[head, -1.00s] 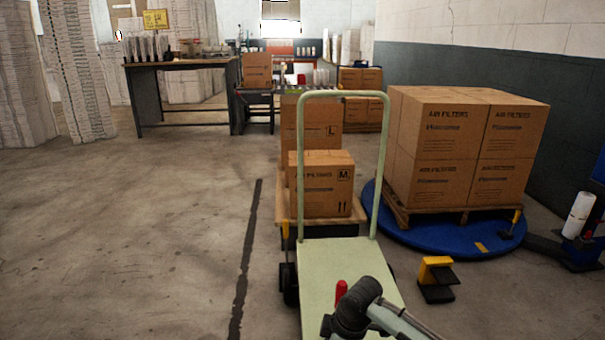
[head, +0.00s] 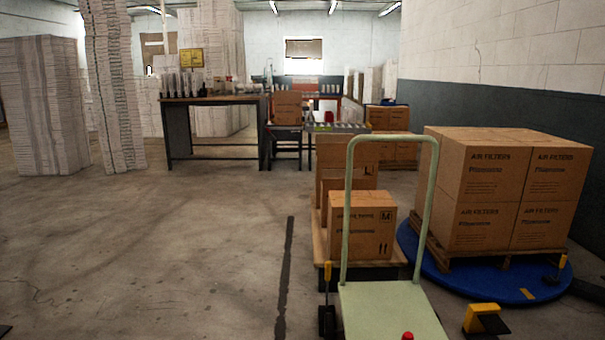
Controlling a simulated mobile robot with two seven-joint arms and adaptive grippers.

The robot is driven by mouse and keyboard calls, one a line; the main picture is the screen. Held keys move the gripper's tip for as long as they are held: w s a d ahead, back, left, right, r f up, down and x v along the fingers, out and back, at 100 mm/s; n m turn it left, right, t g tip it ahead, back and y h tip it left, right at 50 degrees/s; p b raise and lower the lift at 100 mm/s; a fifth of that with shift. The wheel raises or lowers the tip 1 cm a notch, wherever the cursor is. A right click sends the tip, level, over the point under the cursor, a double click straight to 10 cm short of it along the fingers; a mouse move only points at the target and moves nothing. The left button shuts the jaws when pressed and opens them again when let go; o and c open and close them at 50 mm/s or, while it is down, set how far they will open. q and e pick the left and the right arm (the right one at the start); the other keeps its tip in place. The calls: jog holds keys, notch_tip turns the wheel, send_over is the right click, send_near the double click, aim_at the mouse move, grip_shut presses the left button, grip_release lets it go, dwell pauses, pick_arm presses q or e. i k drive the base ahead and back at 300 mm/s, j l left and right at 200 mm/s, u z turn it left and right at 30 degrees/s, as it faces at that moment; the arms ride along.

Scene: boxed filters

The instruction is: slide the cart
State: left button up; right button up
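The cart (head: 388,310) is a pale green flat platform with an upright tubular handle at its far end. It stands at the lower right of the head view, with its near part cut off by the bottom edge. A small red knob (head: 407,336) shows at its near edge. Behind the handle, boxes marked M (head: 361,226) and L (head: 341,160) stand on a wooden pallet (head: 320,250); I cannot tell whether the cart touches it. Neither of my grippers is in the view.
Stacked air filter boxes (head: 510,190) sit on a blue round platform (head: 440,278) to the right. A yellow and black floor piece (head: 484,319) lies beside the cart. A workbench (head: 215,101) and tall white stacks (head: 45,105) stand farther back. The left floor is open.

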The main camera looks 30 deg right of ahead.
aim_at(384, 310)
jog(key=i+j+u, duration=0.1)
jog(key=i+j, duration=0.15)
jog(key=i, duration=0.15)
jog(key=i+j+u, duration=0.1)
jog(key=i+j, duration=0.15)
jog(key=i, duration=0.2)
jog(key=i+j+u, duration=0.1)
jog(key=i, duration=0.3)
jog(key=i+z, duration=0.7)
jog(key=z, duration=0.25)
jog(key=i+j+z, duration=0.15)
jog(key=i+z, duration=0.3)
jog(key=k, duration=0.1)
